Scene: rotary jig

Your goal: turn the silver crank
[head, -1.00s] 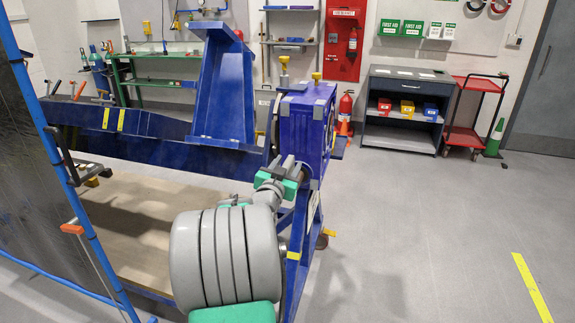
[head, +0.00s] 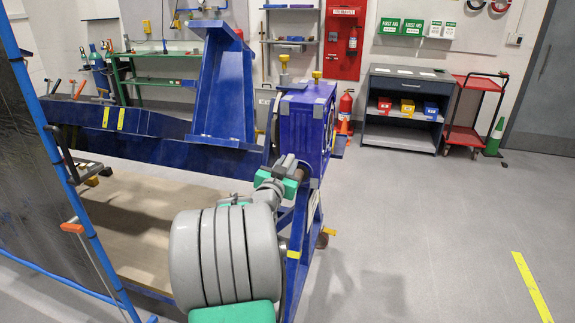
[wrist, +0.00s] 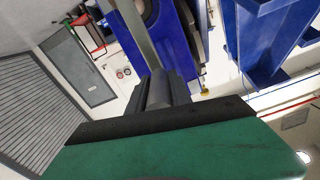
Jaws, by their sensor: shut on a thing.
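The silver crank (wrist: 135,35) shows in the wrist view as a flat grey bar running up from between my fingers, beside a blue housing. My gripper (wrist: 158,90) is shut on the crank's grip, a grey cylinder between its dark fingers. In the head view my gripper (head: 288,165) is at the front side of the blue gearbox housing (head: 299,130) of the rotary jig. My own arm and gripper hide most of the crank there. The jig's blue beam (head: 150,140) carries an upright blue bracket (head: 222,90).
A blue-framed dark screen (head: 35,190) stands close on the left. A dark cabinet (head: 405,80) with coloured bins and a red trolley (head: 470,110) stand at the back right. The grey floor (head: 430,220) to the right is clear.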

